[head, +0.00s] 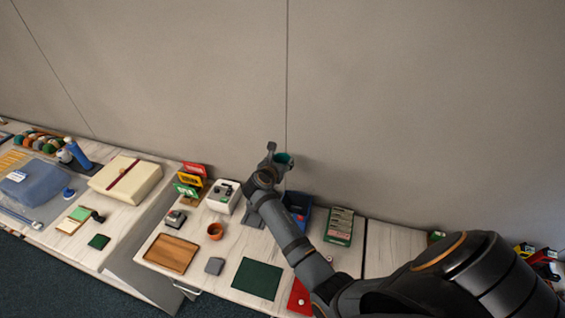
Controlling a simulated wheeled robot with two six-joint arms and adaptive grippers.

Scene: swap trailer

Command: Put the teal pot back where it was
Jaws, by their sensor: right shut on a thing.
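The teal pot (284,159) is at the end of my right arm, raised above the back of the table near the wall. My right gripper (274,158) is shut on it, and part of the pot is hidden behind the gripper. A terracotta pot (215,231) stands on the table between a wooden tray (171,253) and my right arm. A dark green mat (257,279) lies bare near the front edge. My left gripper is not in view.
A white box-like device (223,197), a blue bin (297,205) and a green seed-packet box (340,226) stand along the back. A cream case (125,178) is on the left table.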

